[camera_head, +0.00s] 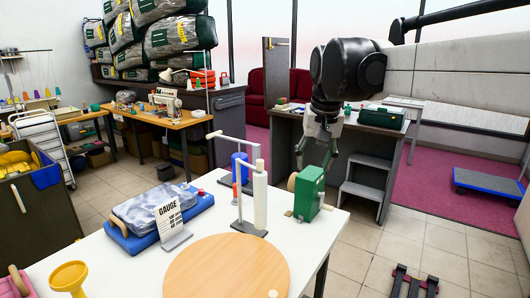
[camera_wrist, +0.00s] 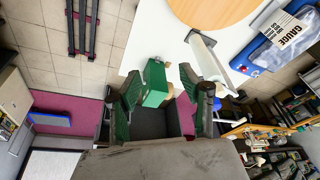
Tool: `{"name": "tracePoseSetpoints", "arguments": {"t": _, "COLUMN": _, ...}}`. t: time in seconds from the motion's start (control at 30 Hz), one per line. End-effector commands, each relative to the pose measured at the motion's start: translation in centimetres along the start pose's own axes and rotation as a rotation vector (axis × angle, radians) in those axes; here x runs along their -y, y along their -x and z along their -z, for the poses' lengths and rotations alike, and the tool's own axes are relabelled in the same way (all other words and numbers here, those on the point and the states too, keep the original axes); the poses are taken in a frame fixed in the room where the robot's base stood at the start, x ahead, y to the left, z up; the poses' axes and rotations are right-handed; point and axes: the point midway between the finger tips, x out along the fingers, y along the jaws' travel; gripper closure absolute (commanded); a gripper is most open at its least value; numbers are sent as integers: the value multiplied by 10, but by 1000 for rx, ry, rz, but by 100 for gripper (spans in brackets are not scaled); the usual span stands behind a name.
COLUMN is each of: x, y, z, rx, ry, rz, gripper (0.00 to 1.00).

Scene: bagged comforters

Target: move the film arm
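A white film roll (camera_head: 260,198) stands upright on a dark base on the white table. The roll also shows in the wrist view (camera_wrist: 207,57), right of my fingers; the arm is hard to make out there. My gripper (camera_head: 318,150) is open and empty, to the right of the roll, above a green box with a round wooden knob (camera_head: 308,190). In the wrist view the green box (camera_wrist: 155,84) appears between my open fingers (camera_wrist: 162,100), apparently beyond them.
The white table (camera_head: 110,262) also holds a round wooden board (camera_head: 225,270), a blue tray with a bagged item (camera_head: 160,215), a gauge sign (camera_head: 170,220), a blue cylinder (camera_head: 240,168) and a yellow funnel (camera_head: 69,277). A dark desk (camera_head: 285,150) stands behind my gripper.

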Motion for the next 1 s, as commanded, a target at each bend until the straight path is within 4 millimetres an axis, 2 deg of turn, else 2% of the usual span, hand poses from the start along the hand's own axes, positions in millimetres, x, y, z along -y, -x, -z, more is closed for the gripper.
{"name": "tracePoseSetpoints", "arguments": {"t": 0.03, "x": 10, "y": 8, "z": 20, "rx": 18, "ry": 2, "rz": 0, "gripper": 61}}
{"name": "tracePoseSetpoints", "arguments": {"t": 0.1, "x": 21, "y": 12, "z": 41, "rx": 42, "ry": 2, "rz": -1, "gripper": 61}}
{"name": "tracePoseSetpoints", "arguments": {"t": 0.3, "x": 55, "y": 16, "z": 96, "rx": 114, "ry": 1, "rz": -9, "gripper": 61}}
{"name": "tracePoseSetpoints", "arguments": {"t": 0.5, "x": 90, "y": 12, "z": 141, "rx": 184, "ry": 0, "rz": -20, "gripper": 61}}
{"name": "tracePoseSetpoints", "arguments": {"t": 0.7, "x": 121, "y": 2, "z": 171, "rx": 244, "ry": -1, "rz": -34, "gripper": 61}}
{"name": "tracePoseSetpoints", "arguments": {"t": 1.0, "x": 140, "y": -10, "z": 185, "rx": 283, "ry": -2, "rz": -46, "gripper": 61}}
